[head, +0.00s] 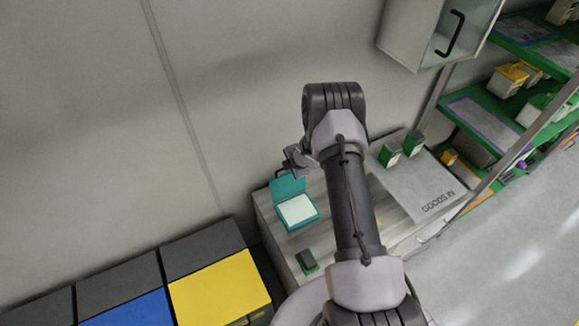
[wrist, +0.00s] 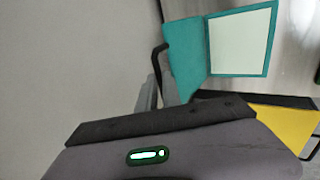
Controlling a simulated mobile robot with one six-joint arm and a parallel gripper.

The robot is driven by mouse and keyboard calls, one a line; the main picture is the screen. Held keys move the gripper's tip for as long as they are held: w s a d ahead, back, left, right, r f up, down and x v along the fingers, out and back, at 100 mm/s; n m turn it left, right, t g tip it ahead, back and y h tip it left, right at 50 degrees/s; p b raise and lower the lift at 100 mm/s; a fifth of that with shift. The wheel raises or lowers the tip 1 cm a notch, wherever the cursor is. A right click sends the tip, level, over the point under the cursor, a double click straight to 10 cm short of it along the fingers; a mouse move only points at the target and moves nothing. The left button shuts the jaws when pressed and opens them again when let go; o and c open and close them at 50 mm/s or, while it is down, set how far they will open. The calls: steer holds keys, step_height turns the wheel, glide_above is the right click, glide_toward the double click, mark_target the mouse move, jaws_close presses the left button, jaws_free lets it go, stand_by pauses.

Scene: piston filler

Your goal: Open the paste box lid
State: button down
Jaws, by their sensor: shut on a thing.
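The teal paste box (head: 299,222) sits on the counter, and its pale contents show from above. Its teal lid (head: 287,186) stands raised at the back edge, clear of the opening. In the wrist view the lid (wrist: 187,62) is at upper centre, with the open box (wrist: 208,45) to its right. A black lid handle (wrist: 156,62) runs down toward my gripper (wrist: 148,98). My gripper, small in the head view (head: 288,164), is shut on the handle just behind the lid. The exact grip is partly hidden by the gripper body.
A dark green-edged item (head: 307,262) lies in front of the box. Green boxes (head: 390,155) stand on the grey GOODS IN mat (head: 428,190) at right. Yellow (head: 220,289) and blue bins stand at lower left. A wall lies close behind; a cabinet (head: 435,40) hangs upper right.

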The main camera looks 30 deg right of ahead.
steer(key=shift+w+r, duration=0.3)
steer(key=shift+r, duration=0.05)
steer(key=c, duration=1.5)
jaws_free()
steer(key=shift+s, duration=0.15)
steer(key=shift+f, duration=0.1)
